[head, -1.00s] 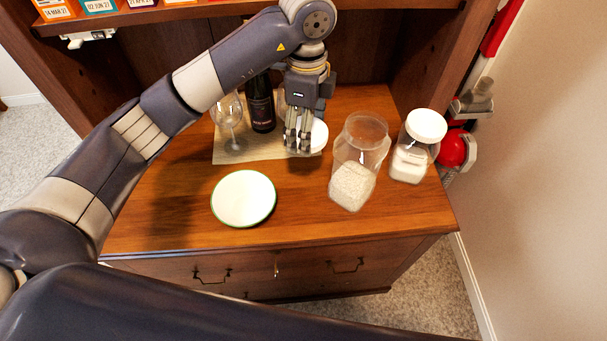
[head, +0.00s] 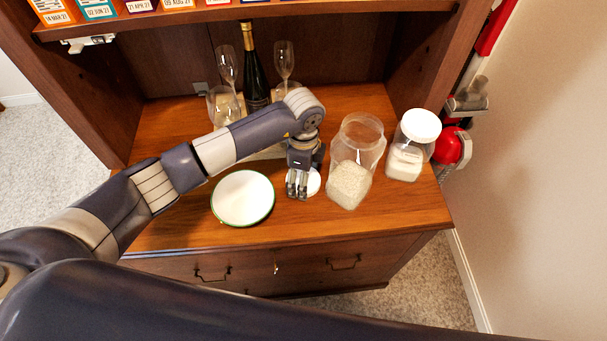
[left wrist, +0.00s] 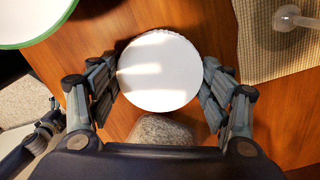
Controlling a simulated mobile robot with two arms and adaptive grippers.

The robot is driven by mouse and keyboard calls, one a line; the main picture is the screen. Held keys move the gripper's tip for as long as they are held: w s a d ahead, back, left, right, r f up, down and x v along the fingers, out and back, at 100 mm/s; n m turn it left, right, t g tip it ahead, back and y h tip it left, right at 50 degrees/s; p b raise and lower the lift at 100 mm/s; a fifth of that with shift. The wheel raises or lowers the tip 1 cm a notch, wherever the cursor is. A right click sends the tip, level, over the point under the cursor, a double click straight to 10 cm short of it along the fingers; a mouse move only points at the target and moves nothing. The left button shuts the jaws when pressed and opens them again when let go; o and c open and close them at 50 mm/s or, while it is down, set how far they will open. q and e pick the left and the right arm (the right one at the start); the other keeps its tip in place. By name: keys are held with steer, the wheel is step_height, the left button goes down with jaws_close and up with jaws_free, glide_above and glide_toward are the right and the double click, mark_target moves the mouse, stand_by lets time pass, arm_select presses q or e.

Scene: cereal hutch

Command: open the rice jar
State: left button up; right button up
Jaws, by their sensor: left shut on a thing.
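The rice jar (head: 349,182) is clear, stands upright on the cabinet top and is partly filled with white rice. Its mouth is uncovered. A round white lid (head: 314,183) is just left of it, partly hidden by my left gripper (head: 298,193). In the left wrist view the lid (left wrist: 159,71) sits between the two fingers of my left gripper (left wrist: 160,85), which is shut on it from both sides. I cannot tell whether the lid touches the wood. What looks like my right gripper (left wrist: 45,125) shows small at the left edge of the left wrist view.
A green-rimmed white plate (head: 243,198) lies left of the lid. A second jar (head: 407,155) with its white lid on stands right of the rice jar. A dark bottle (head: 254,75) and several glasses stand behind. The wood in front is clear.

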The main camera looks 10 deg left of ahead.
arm_select(q)
steer(key=shift+f, duration=0.2)
steer(key=o, duration=1.1)
steer(key=shift+o, duration=0.2)
steer(key=shift+r, duration=0.1)
